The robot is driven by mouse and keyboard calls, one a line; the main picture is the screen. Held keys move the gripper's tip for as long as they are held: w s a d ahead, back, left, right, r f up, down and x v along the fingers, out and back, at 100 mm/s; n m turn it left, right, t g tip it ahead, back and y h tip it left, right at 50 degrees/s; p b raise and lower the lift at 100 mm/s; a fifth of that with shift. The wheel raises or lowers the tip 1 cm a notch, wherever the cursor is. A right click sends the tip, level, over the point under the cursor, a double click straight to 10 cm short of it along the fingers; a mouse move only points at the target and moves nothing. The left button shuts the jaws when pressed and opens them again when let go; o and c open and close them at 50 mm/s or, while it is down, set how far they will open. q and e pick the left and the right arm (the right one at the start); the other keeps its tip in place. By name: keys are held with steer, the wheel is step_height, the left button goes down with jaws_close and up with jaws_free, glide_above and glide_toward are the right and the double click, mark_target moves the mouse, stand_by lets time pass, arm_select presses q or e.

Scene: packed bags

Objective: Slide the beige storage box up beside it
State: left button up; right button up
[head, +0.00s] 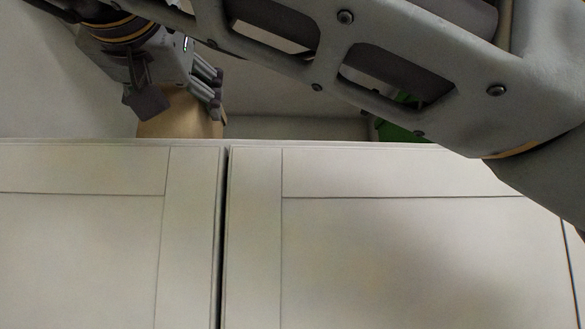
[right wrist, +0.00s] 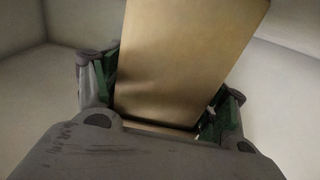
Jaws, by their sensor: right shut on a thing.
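The beige storage box (head: 178,118), a tan flat-sided box, shows at the left in the head view, just above the top edge of the white fronts. Its lower part is hidden behind that edge. My right gripper (head: 182,95) is shut on it from above, with a finger at each side. In the right wrist view the box (right wrist: 185,60) fills the middle, standing between the fingers of the gripper (right wrist: 165,115). My left gripper is in neither view.
White panelled fronts (head: 390,260) fill the lower head view, with a dark gap between two of them. A green thing (head: 398,130) shows behind their top edge at the right, partly hidden by my arm. A low greyish band (head: 300,128) lies between it and the box.

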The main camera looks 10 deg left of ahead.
steer(key=shift+d, duration=0.35)
steer(key=shift+w+d+b, duration=0.25)
steer(key=shift+d, duration=0.5)
steer(key=shift+w+d+b, duration=0.2)
steer(key=shift+d, duration=0.55)
steer(key=shift+d, duration=0.2)
steer(key=shift+w+d, duration=0.25)
steer(key=shift+d, duration=0.6)
steer(key=shift+w+d, duration=0.1)
steer(key=shift+d, duration=0.15)
steer(key=shift+w+d+b, duration=0.1)
steer(key=shift+d+b, duration=0.25)
steer(key=shift+d, duration=0.15)
steer(key=shift+d, duration=0.25)
steer(key=shift+w+d, duration=0.25)
steer(key=shift+d, duration=0.7)
steer(key=shift+w+d, duration=0.25)
steer(key=shift+d, duration=0.7)
steer(key=shift+w+d, duration=0.1)
steer(key=shift+d, duration=0.2)
